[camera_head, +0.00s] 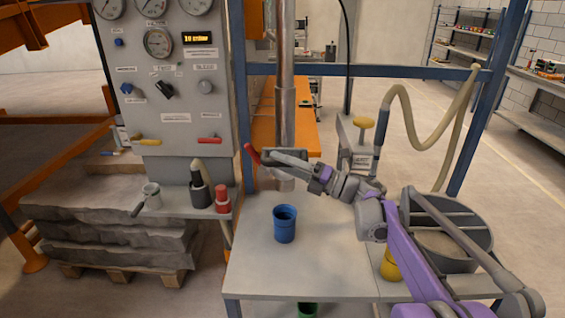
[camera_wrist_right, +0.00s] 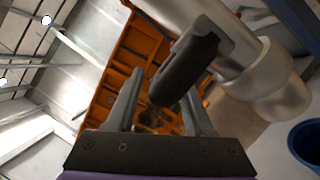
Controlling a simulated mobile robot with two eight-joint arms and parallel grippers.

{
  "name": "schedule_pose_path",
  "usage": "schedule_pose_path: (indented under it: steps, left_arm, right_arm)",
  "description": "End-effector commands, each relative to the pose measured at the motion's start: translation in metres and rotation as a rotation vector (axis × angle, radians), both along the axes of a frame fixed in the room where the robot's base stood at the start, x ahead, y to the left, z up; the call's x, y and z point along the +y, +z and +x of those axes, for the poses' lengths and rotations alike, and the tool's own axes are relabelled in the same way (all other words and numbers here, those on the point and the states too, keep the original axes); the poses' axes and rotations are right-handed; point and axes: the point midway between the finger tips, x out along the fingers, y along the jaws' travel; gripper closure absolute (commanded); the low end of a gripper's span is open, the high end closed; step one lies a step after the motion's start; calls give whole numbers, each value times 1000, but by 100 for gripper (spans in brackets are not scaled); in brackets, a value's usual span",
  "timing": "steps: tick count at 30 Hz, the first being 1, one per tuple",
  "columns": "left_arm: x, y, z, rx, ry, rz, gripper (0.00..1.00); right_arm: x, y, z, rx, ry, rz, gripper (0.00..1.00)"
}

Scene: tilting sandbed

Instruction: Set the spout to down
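A vertical grey metal pipe (camera_head: 285,105) comes down behind the table, with a dark grey fitting and a red lever (camera_head: 252,154) near its lower end. In the right wrist view, a dark, rounded piece (camera_wrist_right: 185,72) sticks out from the side of the grey pipe (camera_wrist_right: 270,85). I take this for the spout or its handle; its direction is hard to tell. My right gripper (camera_head: 274,160) is at the fitting. In the wrist view its fingers (camera_wrist_right: 160,108) are apart, with the dark piece's tip between or just beyond them; a grip does not show. My left gripper is out of view.
A blue cup (camera_head: 285,224) stands on the grey table (camera_head: 265,275), below and in front of the pipe. A large round grey bin (camera_head: 480,225) and a yellow cup (camera_head: 390,266) are at right. A gauge panel (camera_head: 185,105) stands at left.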

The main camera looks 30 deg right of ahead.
Motion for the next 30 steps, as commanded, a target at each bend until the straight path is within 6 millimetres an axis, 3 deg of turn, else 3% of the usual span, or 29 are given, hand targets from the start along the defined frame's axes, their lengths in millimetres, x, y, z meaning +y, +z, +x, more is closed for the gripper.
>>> schedule_pose_path:
  steps: [11, 24, 30]
  left_arm:
    - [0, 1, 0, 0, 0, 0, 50]
    - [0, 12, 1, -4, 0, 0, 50]
    - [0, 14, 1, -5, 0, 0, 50]
  right_arm:
    - [0, 5, 0, 0, -1, 0, 43]
    - [-1, 83, 0, -2, -3, 2, 43]
    - [-1, 101, 0, -3, -3, 2, 43]
